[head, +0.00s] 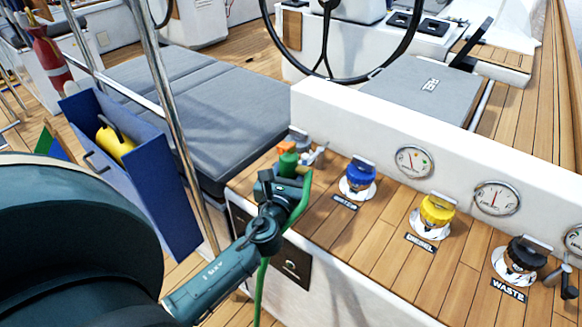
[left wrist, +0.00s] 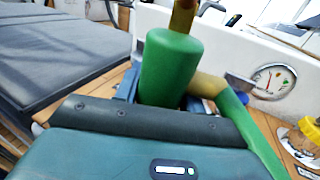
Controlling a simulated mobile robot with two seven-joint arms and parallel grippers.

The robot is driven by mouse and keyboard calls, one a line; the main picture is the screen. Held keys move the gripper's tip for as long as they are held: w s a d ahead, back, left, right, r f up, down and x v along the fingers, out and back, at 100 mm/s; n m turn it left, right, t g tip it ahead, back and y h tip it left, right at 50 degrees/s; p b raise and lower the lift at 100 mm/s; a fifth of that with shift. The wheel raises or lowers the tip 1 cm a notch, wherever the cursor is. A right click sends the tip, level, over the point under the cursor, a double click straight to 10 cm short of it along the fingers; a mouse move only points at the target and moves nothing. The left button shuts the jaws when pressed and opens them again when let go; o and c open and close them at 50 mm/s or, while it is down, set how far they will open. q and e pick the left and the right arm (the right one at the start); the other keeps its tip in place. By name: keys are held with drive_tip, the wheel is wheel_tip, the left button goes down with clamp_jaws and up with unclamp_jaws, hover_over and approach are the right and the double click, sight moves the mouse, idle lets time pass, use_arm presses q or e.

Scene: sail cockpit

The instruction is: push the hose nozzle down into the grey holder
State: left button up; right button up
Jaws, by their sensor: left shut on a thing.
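My left gripper (head: 283,184) is shut on the green hose nozzle (head: 288,163) at the far left end of the teak-topped console. In the left wrist view the nozzle (left wrist: 168,65) is a thick green cylinder between the jaws, with a brass tip (left wrist: 183,17) and a tan side piece (left wrist: 207,85). The green hose (head: 300,204) loops down past the wrist and also shows in the left wrist view (left wrist: 240,125). A grey fitting (head: 298,134) stands just behind the nozzle; I cannot tell whether it is the grey holder or whether they touch. My right gripper is not in view.
Blue (head: 361,174), yellow (head: 437,208) and black (head: 522,255) deck caps line the console to the right. Gauges (head: 413,162) sit on the white wall behind. A metal pole (head: 172,115) and a blue box (head: 163,190) stand to the left.

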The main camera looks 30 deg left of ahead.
use_arm(q)
drive_tip(key=o, duration=1)
drive_tip(key=shift+s, duration=0.1)
drive_tip(key=shift+s+d, duration=0.15)
drive_tip(key=shift+s, duration=0.15)
drive_tip(key=shift+v, duration=2)
drive_tip(key=v, duration=0.6)
drive_tip(key=shift+s+b, duration=0.1)
drive_tip(key=shift+b, duration=0.3)
